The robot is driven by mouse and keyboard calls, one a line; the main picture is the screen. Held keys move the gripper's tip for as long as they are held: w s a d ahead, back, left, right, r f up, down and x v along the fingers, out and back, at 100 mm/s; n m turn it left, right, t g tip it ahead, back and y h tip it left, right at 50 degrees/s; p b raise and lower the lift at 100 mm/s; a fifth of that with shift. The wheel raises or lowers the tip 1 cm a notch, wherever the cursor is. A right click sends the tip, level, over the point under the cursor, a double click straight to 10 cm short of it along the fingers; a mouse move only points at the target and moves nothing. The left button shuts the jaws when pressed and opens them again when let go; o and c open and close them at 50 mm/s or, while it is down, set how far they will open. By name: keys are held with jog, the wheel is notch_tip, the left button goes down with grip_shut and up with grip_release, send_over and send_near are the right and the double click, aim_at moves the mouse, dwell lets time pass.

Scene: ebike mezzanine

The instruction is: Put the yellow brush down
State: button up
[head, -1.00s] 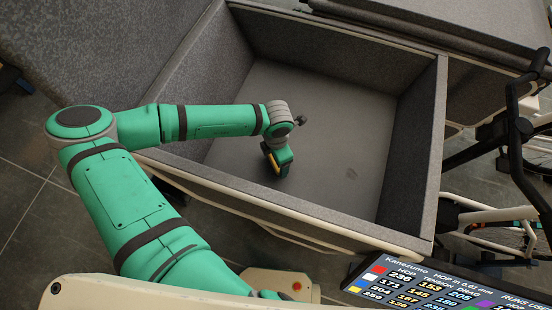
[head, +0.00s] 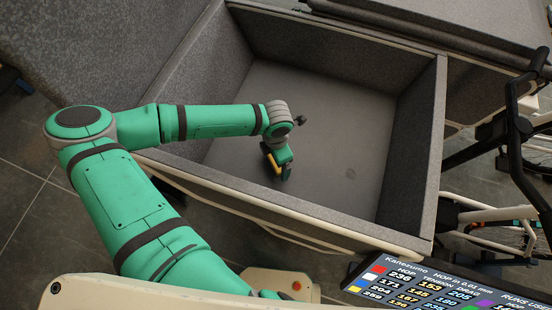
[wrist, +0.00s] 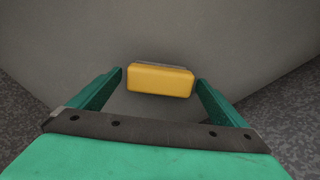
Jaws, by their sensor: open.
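The yellow brush (wrist: 160,79) is a small block with a grey strip along its far edge. In the wrist view it lies between the two green fingers of my gripper (wrist: 161,85), with a gap at each side. In the head view my gripper (head: 278,172) is low inside the grey box, near its front wall, and the yellow brush (head: 273,163) shows partly beside the fingers. My gripper is open. Whether the brush rests flat on the floor of the box is hard to tell.
The grey felt-lined box (head: 415,160) has walls on all sides, and its floor (head: 340,110) is clear to the right and back. A handlebar (head: 515,130) stands at the right. A screen with numbers (head: 440,285) is at the lower right.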

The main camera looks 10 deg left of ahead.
notch_tip(320, 180, up, 11)
dwell(0.4)
jog(key=shift+r, duration=0.1)
dwell(0.3)
